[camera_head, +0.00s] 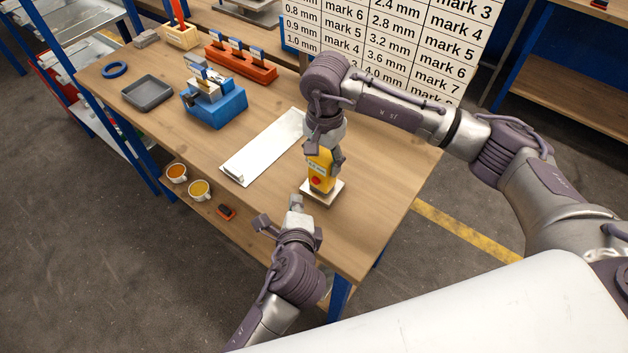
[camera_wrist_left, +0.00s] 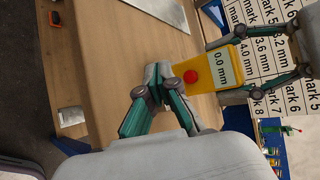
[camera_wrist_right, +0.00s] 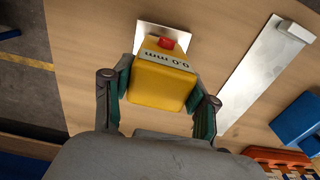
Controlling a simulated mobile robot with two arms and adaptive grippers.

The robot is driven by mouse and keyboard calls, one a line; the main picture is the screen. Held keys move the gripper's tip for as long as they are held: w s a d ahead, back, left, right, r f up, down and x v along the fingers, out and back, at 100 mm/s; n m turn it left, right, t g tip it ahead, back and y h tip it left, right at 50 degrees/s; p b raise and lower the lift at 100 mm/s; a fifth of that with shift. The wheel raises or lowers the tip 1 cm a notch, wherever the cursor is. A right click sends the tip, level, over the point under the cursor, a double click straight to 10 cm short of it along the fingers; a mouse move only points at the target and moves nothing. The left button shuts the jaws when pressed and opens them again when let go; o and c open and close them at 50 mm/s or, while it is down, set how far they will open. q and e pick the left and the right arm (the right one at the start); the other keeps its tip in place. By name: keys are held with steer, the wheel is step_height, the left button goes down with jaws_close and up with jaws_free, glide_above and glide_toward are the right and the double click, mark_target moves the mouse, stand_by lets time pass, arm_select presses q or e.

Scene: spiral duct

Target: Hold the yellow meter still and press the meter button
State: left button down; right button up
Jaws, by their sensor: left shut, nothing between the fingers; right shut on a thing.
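The yellow meter (camera_head: 319,171) stands upright on a pale square plate (camera_head: 331,195) near the table's front right. Its display reads 0.0 mm in the left wrist view, and its red button (camera_wrist_left: 190,77) faces my left gripper. My right gripper (camera_head: 324,150) reaches down from above and is shut on the meter's upper part; the right wrist view shows a finger on each side of the meter (camera_wrist_right: 160,82). My left gripper (camera_head: 296,203) is shut and empty at the table's front edge. Its fingertips (camera_wrist_left: 160,72) are close to the button, with a small gap.
A white sheet or tray (camera_head: 262,148) lies left of the meter. A blue block device (camera_head: 215,106), a grey tray (camera_head: 147,92) and an orange rack (camera_head: 240,65) stand further left. A chart of marks (camera_head: 400,40) stands behind. Two cups (camera_head: 199,189) sit on a lower shelf.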

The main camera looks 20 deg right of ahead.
arm_select(q)
steer(key=shift+s+a, duration=0.65)
steer(key=shift+a, duration=0.1)
arm_select(e)
steer(key=o, duration=1.4)
steer(key=shift+o, duration=0.2)
steer(key=shift+r, duration=0.1)
step_height(320, 180, up, 12)
